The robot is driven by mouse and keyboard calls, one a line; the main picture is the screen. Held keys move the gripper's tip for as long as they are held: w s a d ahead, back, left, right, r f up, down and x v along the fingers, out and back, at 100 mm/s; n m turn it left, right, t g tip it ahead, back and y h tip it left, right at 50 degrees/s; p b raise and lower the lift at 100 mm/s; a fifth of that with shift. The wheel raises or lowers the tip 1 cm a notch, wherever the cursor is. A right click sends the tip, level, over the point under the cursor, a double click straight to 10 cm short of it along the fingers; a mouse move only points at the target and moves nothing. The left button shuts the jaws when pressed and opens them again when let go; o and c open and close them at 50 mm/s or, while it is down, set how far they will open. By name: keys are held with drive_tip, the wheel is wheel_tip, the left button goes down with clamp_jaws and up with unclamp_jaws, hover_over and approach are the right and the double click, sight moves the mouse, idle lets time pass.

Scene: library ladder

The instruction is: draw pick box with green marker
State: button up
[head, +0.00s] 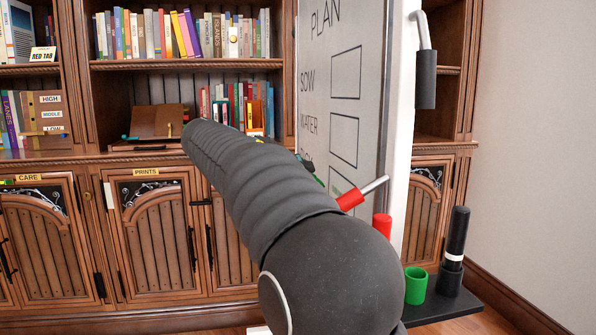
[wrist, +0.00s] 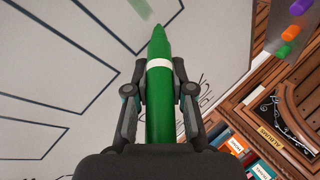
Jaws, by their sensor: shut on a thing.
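My gripper (wrist: 160,95) is shut on the green marker (wrist: 160,120), with a finger on each side. The marker has a white band and its pointed green tip faces the whiteboard (wrist: 60,90). There the whiteboard (head: 315,60) reads PLAN, SOW and WATER, with boxes beside the words. A third box (head: 342,183) is partly hidden, and its word is mostly covered by my arm. A faint green patch (wrist: 140,8) shows on the board; I cannot tell if it is ink or a reflection.
An empty-looking green cup (head: 416,286) and a black marker (head: 457,235) in its holder stand on a dark base at right. A red-handled rod (head: 362,193) and a red cylinder (head: 382,226) are near the board's edge. Bookshelves (head: 190,65) fill the back.

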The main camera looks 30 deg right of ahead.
drive_tip(key=shift+s+d, duration=0.2)
drive_tip(key=shift+d, duration=0.45)
drive_tip(key=shift+s+a+b, duration=1.65)
drive_tip(key=shift+s+b, duration=1.5)
drive_tip(key=shift+s, duration=2.75)
drive_tip(key=shift+w+d+p, duration=0.55)
drive_tip(key=shift+w+p, duration=0.5)
drive_tip(key=shift+w, duration=0.9)
drive_tip(key=shift+w+d+p, duration=0.6)
drive_tip(key=shift+w+p, duration=0.45)
drive_tip(key=shift+w, duration=0.95)
drive_tip(key=shift+w+d+p, duration=0.55)
drive_tip(key=shift+w+p, duration=0.5)
drive_tip(key=shift+w, duration=0.9)
drive_tip(key=w+a+p, duration=0.1)
drive_tip(key=a, duration=0.4)
drive_tip(key=shift+w+a, duration=0.35)
drive_tip(key=shift+a, duration=0.05)
